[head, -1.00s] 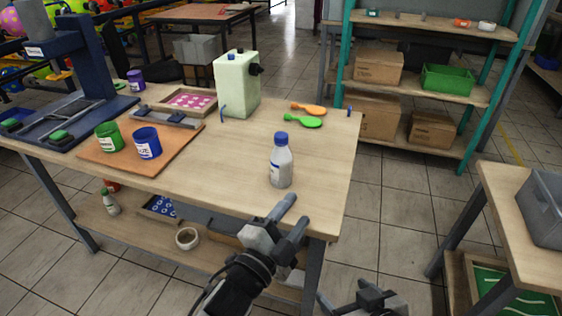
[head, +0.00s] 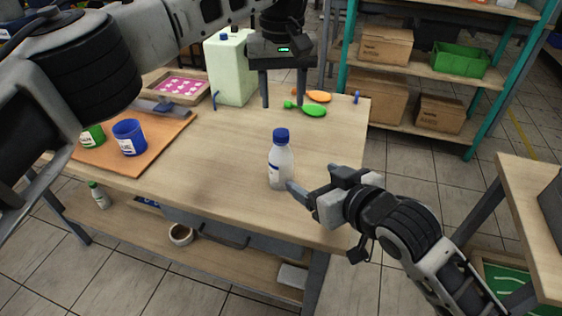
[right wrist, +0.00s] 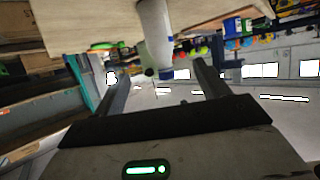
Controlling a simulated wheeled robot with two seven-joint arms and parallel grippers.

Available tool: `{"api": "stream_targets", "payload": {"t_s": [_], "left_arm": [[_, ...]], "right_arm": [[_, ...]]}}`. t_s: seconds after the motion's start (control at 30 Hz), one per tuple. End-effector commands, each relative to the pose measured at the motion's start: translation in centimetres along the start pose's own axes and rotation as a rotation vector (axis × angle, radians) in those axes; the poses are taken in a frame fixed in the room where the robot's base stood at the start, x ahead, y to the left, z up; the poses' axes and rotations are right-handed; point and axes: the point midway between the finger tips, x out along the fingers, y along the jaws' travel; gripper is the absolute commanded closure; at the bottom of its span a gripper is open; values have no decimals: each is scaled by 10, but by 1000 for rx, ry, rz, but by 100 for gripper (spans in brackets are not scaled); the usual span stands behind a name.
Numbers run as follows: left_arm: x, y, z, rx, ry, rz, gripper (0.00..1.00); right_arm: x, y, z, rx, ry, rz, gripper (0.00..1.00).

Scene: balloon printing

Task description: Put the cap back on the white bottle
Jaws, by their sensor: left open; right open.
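The white bottle (head: 280,168) stands upright near the table's front right part. A blue cap (head: 281,135) sits on its top; I cannot tell how tightly. My left gripper (head: 284,101) is open and empty, pointing down above the table behind the bottle.
A pale green canister (head: 229,68) stands at the back. A blue cup (head: 129,137) stands on an orange board (head: 160,150) at the left. The table's middle is clear.

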Motion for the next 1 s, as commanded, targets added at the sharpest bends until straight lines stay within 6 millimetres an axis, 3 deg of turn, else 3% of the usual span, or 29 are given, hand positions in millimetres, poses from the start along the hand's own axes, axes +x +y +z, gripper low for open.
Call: {"api": "stream_targets", "payload": {"t_s": [0.47,0.67,1.0], "left_arm": [[-3,-3,-1,4,6,-13,53],[-3,-3,-1,4,6,-12,53],[-3,-3,-1,4,5,-12,53]], "right_arm": [[6,0,-1,-1,2,0,26],[35,0,-1,-1,1,1,26],[104,0,-1,-2,1,0,26]]}}
